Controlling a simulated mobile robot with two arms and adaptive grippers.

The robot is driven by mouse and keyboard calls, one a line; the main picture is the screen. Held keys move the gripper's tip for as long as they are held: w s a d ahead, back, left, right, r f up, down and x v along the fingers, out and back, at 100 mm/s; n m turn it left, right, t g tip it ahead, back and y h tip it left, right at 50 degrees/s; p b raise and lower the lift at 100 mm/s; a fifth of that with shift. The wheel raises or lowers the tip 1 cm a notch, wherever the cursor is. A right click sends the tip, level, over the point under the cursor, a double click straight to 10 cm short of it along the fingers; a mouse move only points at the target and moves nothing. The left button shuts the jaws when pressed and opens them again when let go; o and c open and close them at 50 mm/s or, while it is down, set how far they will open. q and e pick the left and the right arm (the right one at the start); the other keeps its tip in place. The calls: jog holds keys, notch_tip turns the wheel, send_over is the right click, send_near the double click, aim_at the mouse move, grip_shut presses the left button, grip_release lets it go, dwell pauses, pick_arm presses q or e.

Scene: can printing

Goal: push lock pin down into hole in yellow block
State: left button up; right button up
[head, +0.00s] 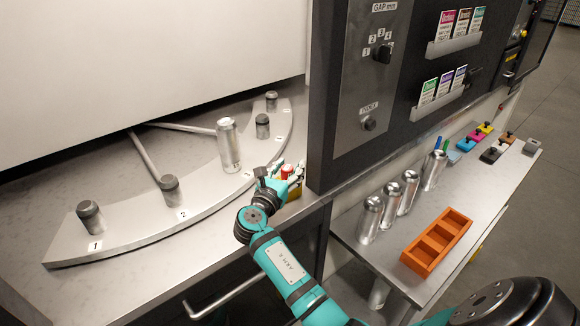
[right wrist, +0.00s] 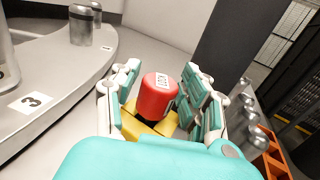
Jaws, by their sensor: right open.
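The red lock pin (right wrist: 158,95), a cylinder with a white label, stands in the yellow block (right wrist: 133,126) in the right wrist view. The pin's head is well above the block; how deep its lower end sits is hidden. My right gripper (right wrist: 161,74) is open, with its fingers on either side of the pin and gaps on both sides. In the head view the pin (head: 287,171) and yellow block (head: 294,192) show partly behind my right gripper (head: 281,177). My left gripper is not in view.
A curved metal rail (head: 140,232) with dark-topped posts and a silver can (head: 228,145) lies left. The dark control panel (head: 345,110) rises close to the right of the block. A side shelf holds several cans (head: 389,203) and an orange tray (head: 417,267).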

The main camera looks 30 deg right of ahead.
jog(key=v, duration=1.1)
jog(key=shift+s+a, duration=0.1)
jog(key=shift+f, duration=0.1)
